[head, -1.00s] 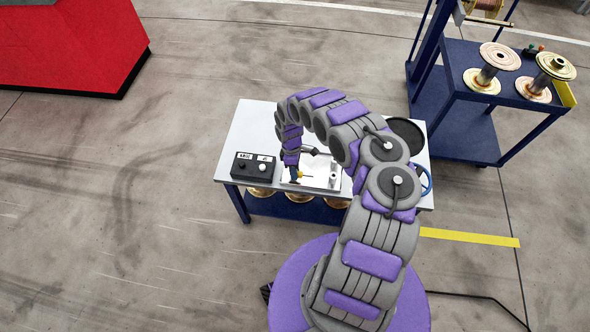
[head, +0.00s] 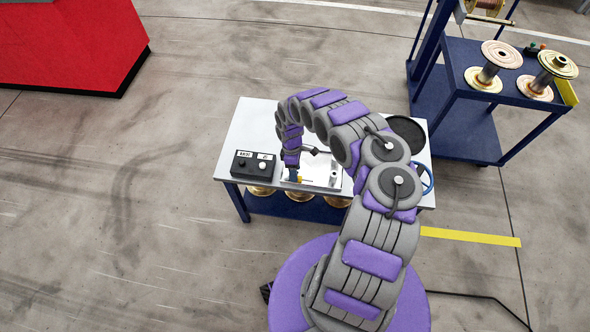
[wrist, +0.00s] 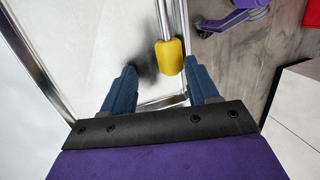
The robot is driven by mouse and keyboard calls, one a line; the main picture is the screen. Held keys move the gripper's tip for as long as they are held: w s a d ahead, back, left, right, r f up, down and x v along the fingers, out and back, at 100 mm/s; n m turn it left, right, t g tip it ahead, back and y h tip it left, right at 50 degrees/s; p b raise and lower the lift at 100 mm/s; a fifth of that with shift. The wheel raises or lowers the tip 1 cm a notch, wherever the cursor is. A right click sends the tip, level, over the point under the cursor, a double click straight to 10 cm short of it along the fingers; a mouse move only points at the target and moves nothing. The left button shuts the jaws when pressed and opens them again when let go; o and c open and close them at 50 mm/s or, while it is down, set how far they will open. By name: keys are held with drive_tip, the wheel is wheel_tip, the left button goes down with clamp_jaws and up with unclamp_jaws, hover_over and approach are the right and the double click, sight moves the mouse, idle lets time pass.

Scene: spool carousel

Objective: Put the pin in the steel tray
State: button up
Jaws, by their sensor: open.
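The pin (wrist: 169,57) has a yellow grip and a thin steel shaft. In the wrist view it lies between my fingertips and just ahead of them, with a gap on both sides. In the head view only a bit of its yellow (head: 304,180) shows beside my gripper (head: 293,176). The steel tray (wrist: 85,60) has a pale floor and shiny rim; it also shows in the head view (head: 318,182). The pin is over the tray's edge, close along the rim, with a dark shadow beside it. My gripper (wrist: 163,78) is open. Whether the pin touches the tray floor I cannot tell.
A black box with knobs (head: 252,164) stands left of the tray on the white table (head: 240,130). A small metal cylinder (head: 333,177) stands at the tray's right part. A black round dish (head: 407,131) is at the right. A blue cart (head: 462,100) with spools stands beyond.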

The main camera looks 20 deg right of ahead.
drive_tip(key=shift+r, duration=0.1)
drive_tip(key=p+v, duration=0.3)
drive_tip(key=v, duration=1.4)
drive_tip(key=shift+p, duration=0.3)
drive_tip(key=s+d+r+m+h, duration=0.1)
drive_tip(key=s+d+r+m, duration=0.15)
drive_tip(key=r, duration=0.45)
drive_tip(key=s+d+r+m+h, duration=0.1)
drive_tip(key=d+r+m, duration=0.15)
drive_tip(key=r, duration=0.45)
drive_tip(key=s+a+r+m+h, duration=0.1)
drive_tip(key=s+r+m, duration=0.1)
drive_tip(key=s+r, duration=0.35)
drive_tip(key=s+a+r+m, duration=0.1)
drive_tip(key=s+r, duration=0.2)
drive_tip(key=r, duration=0.6)
drive_tip(key=s+a+r+m+y, duration=0.1)
drive_tip(key=s+a+r, duration=0.1)
drive_tip(key=s+a, duration=0.3)
drive_tip(key=s+a+r+m+t, duration=0.1)
drive_tip(key=s+a, duration=0.4)
drive_tip(key=s, duration=0.8)
drive_tip(key=s+a+r+m+y+b, duration=0.1)
drive_tip(key=s+a+r, duration=0.2)
drive_tip(key=s, duration=0.6)
drive_tip(key=shift+s+a+r+t+y, duration=0.3)
drive_tip(key=shift+a+r, duration=0.1)
drive_tip(key=shift+a, duration=0.8)
